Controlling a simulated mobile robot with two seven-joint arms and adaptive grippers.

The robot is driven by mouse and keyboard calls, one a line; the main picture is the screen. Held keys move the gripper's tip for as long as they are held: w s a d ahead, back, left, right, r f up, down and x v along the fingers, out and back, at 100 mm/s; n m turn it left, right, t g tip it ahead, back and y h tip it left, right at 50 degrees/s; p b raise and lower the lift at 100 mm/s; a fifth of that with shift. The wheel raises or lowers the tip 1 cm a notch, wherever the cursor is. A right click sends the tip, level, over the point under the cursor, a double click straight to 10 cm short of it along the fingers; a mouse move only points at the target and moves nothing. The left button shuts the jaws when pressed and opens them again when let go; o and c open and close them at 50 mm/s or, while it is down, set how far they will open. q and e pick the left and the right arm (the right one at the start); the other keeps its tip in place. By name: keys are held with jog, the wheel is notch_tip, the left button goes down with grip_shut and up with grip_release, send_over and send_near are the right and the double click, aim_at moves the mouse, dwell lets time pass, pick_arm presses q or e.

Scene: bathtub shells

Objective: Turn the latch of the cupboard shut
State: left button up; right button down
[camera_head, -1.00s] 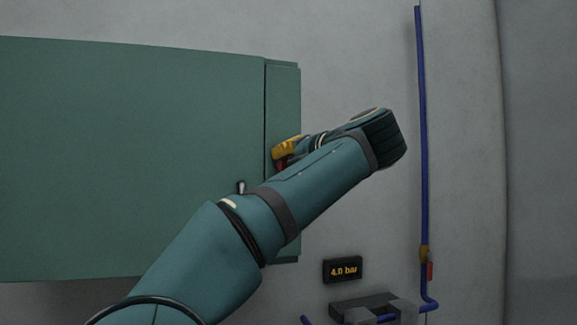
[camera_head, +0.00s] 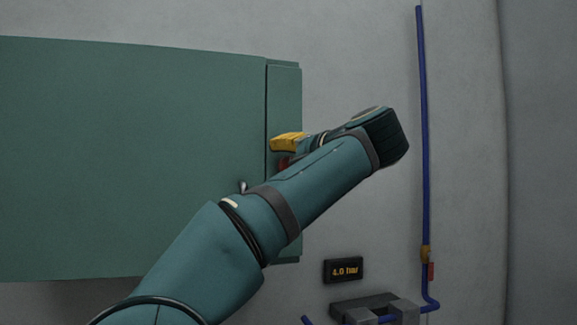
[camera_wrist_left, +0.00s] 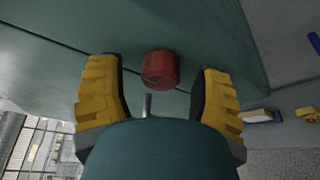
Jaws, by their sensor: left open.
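The green cupboard (camera_head: 130,160) fills the left of the head view, with a narrow strip along its right edge. A red round knob, which looks like the latch, sits on its green face in the left wrist view (camera_wrist_left: 160,70); only a sliver shows in the head view (camera_head: 283,162). My left gripper (camera_head: 288,145) is at that strip, with one yellow finger visible. In the left wrist view its yellow fingers (camera_wrist_left: 158,76) are open, one on each side of the knob, with visible gaps. My forearm hides part of the cupboard edge. My right gripper is out of view.
A small metal handle or pin (camera_head: 243,187) shows beside my forearm. A blue pipe (camera_head: 422,150) runs down the wall at right. A "4.0 bar" display (camera_head: 343,270) and a grey block (camera_head: 365,305) are below. The wall between cupboard and pipe is clear.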

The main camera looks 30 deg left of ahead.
pick_arm(q)
jog(key=v, duration=1.1)
jog(key=shift+s+d, duration=0.2)
jog(key=shift+d, duration=0.1)
